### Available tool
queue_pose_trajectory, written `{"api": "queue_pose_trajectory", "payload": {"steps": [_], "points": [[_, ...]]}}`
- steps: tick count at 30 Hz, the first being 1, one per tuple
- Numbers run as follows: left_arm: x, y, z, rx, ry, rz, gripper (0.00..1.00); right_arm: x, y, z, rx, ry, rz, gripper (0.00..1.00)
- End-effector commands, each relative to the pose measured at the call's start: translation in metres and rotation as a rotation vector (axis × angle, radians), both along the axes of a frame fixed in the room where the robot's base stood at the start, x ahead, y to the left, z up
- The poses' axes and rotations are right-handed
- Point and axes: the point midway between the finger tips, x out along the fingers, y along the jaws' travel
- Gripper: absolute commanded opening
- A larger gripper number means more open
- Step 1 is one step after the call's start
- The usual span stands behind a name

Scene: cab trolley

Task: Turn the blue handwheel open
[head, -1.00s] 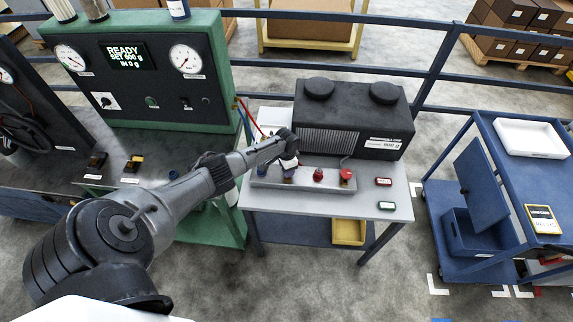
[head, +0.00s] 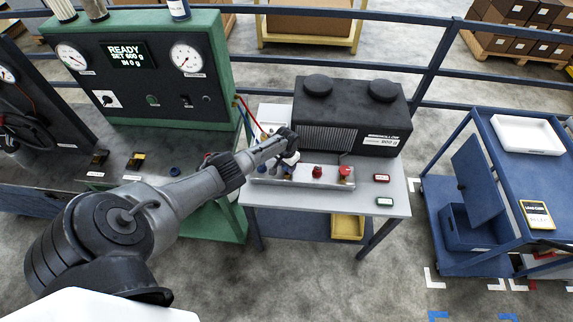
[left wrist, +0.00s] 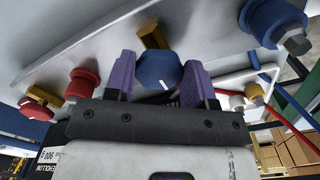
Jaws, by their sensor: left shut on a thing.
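The blue handwheel (left wrist: 158,70) sits between the purple fingers of my left gripper (left wrist: 160,62) in the left wrist view. The gripper is shut on it. In the head view my left gripper (head: 289,160) is over the left part of the grey manifold block on the small table. There the fingers and wrist mostly hide the handwheel. Another blue wheel (left wrist: 274,20) with a grey hex end shows at the upper right of the left wrist view, outside the fingers. My right gripper is not in view.
Two red knobs (head: 317,171) (head: 345,172) stand to the right on the manifold. A black machine (head: 352,115) stands behind it. A green console (head: 140,70) reads READY. A blue trolley (head: 530,180) stands at the right. The table's right front is clear except for two small tags.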

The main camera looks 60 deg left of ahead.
Motion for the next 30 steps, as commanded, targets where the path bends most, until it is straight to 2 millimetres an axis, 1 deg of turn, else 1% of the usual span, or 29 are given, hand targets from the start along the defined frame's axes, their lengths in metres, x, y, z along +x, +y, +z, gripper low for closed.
{"api": "queue_pose_trajectory", "payload": {"steps": [9, 10, 17, 25, 28, 30], "points": [[0.001, 0.0, 0.001, -0.002, -0.002, 0.004, 0.26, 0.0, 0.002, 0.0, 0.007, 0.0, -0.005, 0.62], [0.001, 0.0, 0.001, -0.001, -0.003, 0.004, 0.53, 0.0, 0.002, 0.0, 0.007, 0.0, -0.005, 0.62], [0.001, 0.0, 0.001, -0.001, -0.001, 0.003, 0.74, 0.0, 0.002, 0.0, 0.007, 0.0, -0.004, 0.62], [0.0, 0.0, 0.002, -0.001, -0.001, 0.002, 0.75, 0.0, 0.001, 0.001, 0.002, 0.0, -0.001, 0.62], [0.0, 0.0, 0.009, -0.001, -0.001, 0.002, 0.75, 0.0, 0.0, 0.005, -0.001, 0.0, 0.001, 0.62], [0.0, 0.0, 0.019, 0.0, -0.002, 0.002, 0.75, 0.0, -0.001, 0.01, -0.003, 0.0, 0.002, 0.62]]}}
